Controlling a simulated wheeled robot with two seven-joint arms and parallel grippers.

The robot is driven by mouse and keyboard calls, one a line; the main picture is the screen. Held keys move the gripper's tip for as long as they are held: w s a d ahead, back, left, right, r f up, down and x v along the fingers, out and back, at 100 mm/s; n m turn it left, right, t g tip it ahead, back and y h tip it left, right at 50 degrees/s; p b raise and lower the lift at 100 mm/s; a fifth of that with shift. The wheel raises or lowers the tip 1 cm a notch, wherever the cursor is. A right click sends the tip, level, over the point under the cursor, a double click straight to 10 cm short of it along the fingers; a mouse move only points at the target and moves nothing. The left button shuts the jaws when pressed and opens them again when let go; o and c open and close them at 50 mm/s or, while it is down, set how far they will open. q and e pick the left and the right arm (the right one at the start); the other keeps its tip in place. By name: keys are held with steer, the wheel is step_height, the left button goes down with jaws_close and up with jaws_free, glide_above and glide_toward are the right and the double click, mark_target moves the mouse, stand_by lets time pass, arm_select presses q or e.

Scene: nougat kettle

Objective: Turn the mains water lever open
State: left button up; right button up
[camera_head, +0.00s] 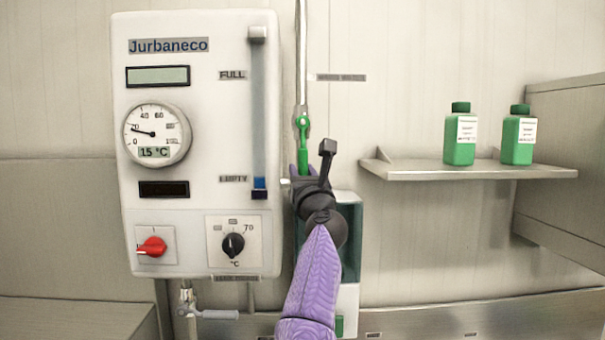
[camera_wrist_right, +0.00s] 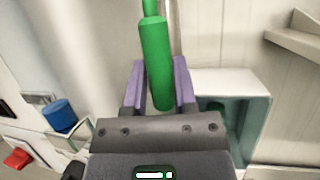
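The green lever (camera_head: 303,160) hangs straight down from its round pivot on the vertical pipe, right of the white boiler panel. In the right wrist view the green handle (camera_wrist_right: 156,60) runs down between the two purple fingers. My right gripper (camera_head: 303,172) is at the lower part of the handle, with one finger on each side. In the wrist view (camera_wrist_right: 160,85) narrow gaps show beside the handle, so the fingers look open around it. The handle's lower end is hidden by the gripper in the head view. My left gripper is not in view.
The boiler panel (camera_head: 200,60) with a red knob (camera_head: 152,247) and black dial (camera_head: 233,245) is close on the left. A teal-and-white box (camera_head: 350,250) sits behind my right arm. A wall shelf (camera_head: 470,171) at right holds two green bottles. A grey-handled valve (camera_head: 212,314) is below the panel.

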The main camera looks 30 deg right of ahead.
steer(key=o, duration=0.3)
steer(key=shift+o, duration=0.2)
steer(key=b+v, duration=0.3)
steer(key=v, duration=0.7)
steer(key=shift+b, duration=0.35)
